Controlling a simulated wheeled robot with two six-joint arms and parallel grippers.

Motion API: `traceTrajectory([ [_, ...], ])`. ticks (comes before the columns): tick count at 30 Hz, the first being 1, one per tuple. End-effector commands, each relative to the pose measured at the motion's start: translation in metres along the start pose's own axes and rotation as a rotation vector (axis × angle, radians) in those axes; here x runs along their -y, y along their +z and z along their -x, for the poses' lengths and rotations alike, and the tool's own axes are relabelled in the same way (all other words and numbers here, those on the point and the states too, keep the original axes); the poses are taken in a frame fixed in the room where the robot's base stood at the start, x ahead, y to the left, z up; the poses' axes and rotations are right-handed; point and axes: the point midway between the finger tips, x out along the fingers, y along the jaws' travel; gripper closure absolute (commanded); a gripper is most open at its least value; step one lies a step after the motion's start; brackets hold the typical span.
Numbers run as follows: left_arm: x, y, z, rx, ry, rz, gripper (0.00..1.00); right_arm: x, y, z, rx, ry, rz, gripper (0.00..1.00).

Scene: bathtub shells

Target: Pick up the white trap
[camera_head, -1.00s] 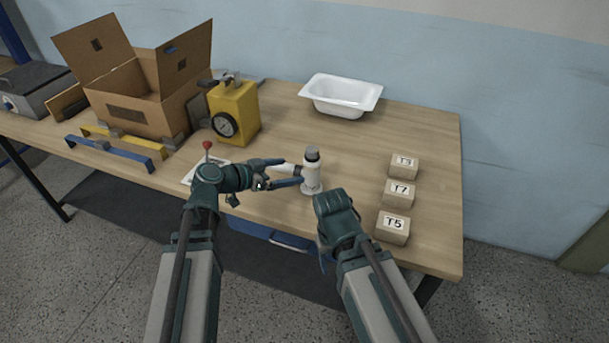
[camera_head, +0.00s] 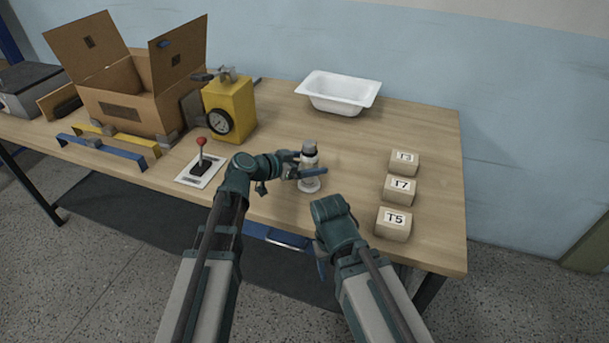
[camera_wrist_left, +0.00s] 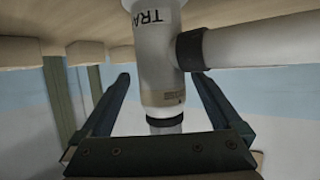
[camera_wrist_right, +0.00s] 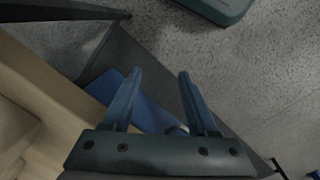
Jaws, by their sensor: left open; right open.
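The white trap (camera_head: 309,182) stands upright on the table near its front edge, with a grey cap on top. In the left wrist view the trap's body (camera_wrist_left: 158,70) lies between the fingers, with a dark collar and a side pipe (camera_wrist_left: 255,47) going right. My left gripper (camera_head: 307,172) is open, its fingers on either side of the trap; the gripper hides part of it, and I see no finger pressing on it. My right gripper (camera_wrist_right: 155,88) is open and empty by the table's front edge; its fingers are mostly hidden in the head view.
Wooden blocks marked T3 (camera_head: 404,163), T7 (camera_head: 400,189) and T5 (camera_head: 393,224) stand to the right. A white tub shell (camera_head: 338,91) is at the back. A red-knobbed lever (camera_head: 201,159), a yellow gauge box (camera_head: 231,107) and an open carton (camera_head: 128,110) are left.

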Motion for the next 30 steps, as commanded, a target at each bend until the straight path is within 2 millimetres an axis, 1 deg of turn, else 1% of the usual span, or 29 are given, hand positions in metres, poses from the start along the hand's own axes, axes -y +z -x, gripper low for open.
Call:
traceTrajectory([
  [1, 0.004, 0.004, -0.012, 0.000, 0.001, -0.001, 0.01, 0.001, -0.001, -0.008, 0.000, 0.000, 0.000, 0.41],
  [5, 0.003, 0.003, -0.028, 0.000, 0.002, 0.000, 0.01, 0.001, -0.001, -0.013, 0.000, 0.000, 0.000, 0.41],
  [7, 0.003, 0.002, -0.031, 0.000, 0.000, 0.001, 0.01, 0.001, -0.001, -0.013, 0.000, 0.000, 0.000, 0.41],
  [12, 0.002, 0.001, -0.030, -0.001, -0.001, 0.001, 0.01, 0.001, -0.001, -0.012, 0.000, 0.000, 0.000, 0.41],
  [13, 0.002, 0.001, -0.030, 0.000, -0.001, 0.001, 0.03, 0.001, -0.001, -0.012, 0.000, 0.000, 0.000, 0.41],
  [17, 0.002, 0.001, -0.030, 0.000, -0.001, 0.001, 0.26, 0.001, -0.001, -0.012, 0.000, 0.000, 0.000, 0.41],
  [18, 0.002, 0.001, -0.030, 0.000, -0.001, 0.001, 0.34, 0.001, -0.001, -0.012, 0.000, 0.000, 0.000, 0.41],
  [20, 0.002, 0.001, -0.030, 0.000, -0.001, 0.001, 0.44, 0.001, -0.001, -0.012, 0.000, 0.000, 0.000, 0.41],
  [21, 0.002, 0.001, -0.030, 0.000, -0.001, 0.001, 0.52, 0.001, -0.001, -0.012, 0.000, 0.000, 0.000, 0.41],
  [23, 0.002, 0.001, -0.030, 0.000, -0.001, 0.001, 0.62, 0.001, -0.001, -0.012, 0.000, 0.000, 0.000, 0.41],
  [24, 0.002, 0.001, -0.030, 0.000, -0.001, 0.001, 0.70, 0.001, -0.001, -0.012, 0.000, 0.000, 0.000, 0.41],
  [26, 0.002, 0.001, -0.030, 0.000, -0.001, 0.001, 0.80, 0.001, -0.001, -0.012, 0.000, 0.000, 0.000, 0.41],
  [27, 0.002, 0.001, -0.030, 0.000, -0.001, 0.001, 0.88, 0.001, -0.001, -0.012, 0.000, 0.000, 0.000, 0.41],
  [29, 0.002, 0.001, -0.030, 0.000, -0.001, 0.001, 0.98, 0.001, -0.001, -0.012, 0.000, 0.000, 0.000, 0.41],
  [30, 0.002, 0.001, -0.030, -0.001, -0.001, 0.001, 1.00, 0.001, -0.001, -0.012, 0.000, 0.000, 0.000, 0.41],
])
